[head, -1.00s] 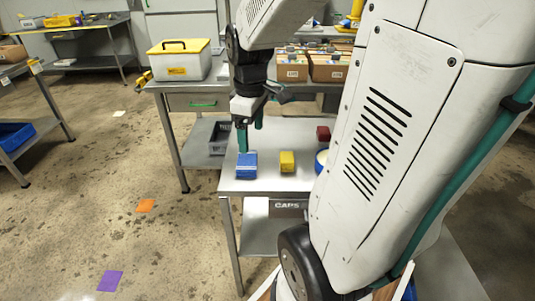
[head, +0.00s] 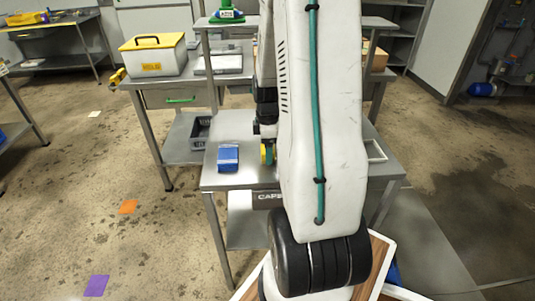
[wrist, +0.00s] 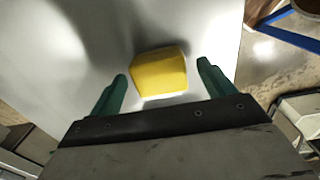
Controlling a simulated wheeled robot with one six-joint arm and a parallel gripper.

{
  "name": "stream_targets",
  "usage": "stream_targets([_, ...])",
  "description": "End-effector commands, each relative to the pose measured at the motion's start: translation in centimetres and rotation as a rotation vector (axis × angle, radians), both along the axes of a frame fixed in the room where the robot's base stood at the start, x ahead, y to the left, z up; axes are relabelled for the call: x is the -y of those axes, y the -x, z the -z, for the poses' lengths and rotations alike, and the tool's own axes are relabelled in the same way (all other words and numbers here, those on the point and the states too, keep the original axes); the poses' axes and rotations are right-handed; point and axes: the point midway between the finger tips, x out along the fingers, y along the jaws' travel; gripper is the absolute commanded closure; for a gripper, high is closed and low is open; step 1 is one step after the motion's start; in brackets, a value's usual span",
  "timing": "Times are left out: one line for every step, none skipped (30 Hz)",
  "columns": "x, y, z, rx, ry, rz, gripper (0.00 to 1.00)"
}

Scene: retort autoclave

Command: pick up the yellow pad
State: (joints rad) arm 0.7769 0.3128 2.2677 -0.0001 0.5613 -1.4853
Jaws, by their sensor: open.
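The yellow pad (wrist: 160,72) lies on the light metal table top in the wrist view, just beyond and between my two green fingers. My gripper (wrist: 162,85) is open and empty, with a finger to each side of the pad and clear space on both sides. In the head view only a slice of the yellow pad (head: 264,154) shows beside my green finger; my arm hides the rest of the gripper.
A blue block (head: 228,158) stands on the same small table (head: 215,182), left of the yellow pad. A yellow-lidded white box (head: 153,57) is on the bench behind. In the wrist view, a blue edge (wrist: 290,38) shows at the right.

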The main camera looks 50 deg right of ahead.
Motion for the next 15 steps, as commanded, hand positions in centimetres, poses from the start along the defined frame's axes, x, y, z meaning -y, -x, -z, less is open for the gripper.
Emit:
stream_targets([0.01,0.02,0.75,-0.002,-0.002,0.0,0.18])
stream_targets([0.01,0.03,1.04,-0.002,-0.002,0.001,0.18])
stream_targets([0.02,0.01,1.36,-0.001,-0.001,0.001,0.18])
stream_targets([0.03,0.0,1.53,-0.001,-0.001,0.001,0.18])
stream_targets([0.03,0.0,1.63,-0.001,-0.001,0.001,0.18])
stream_targets([0.03,0.01,1.7,0.0,0.0,0.001,0.18])
stream_targets([0.04,0.0,1.7,0.0,0.0,0.001,0.18])
stream_targets([0.04,0.0,1.69,0.0,0.0,0.001,0.18])
stream_targets([0.04,0.0,1.68,0.0,0.0,0.001,0.18])
stream_targets([0.05,0.0,1.67,0.0,0.0,0.001,0.18])
stream_targets([0.05,0.01,1.67,0.0,0.0,0.001,0.18])
stream_targets([0.06,0.0,1.66,0.0,0.0,0.002,0.24])
stream_targets([0.06,0.0,1.66,0.0,0.0,0.002,0.32])
stream_targets([0.06,0.0,1.65,0.0,0.0,0.002,0.4])
stream_targets([0.06,0.0,1.65,0.0,0.0,0.002,0.52])
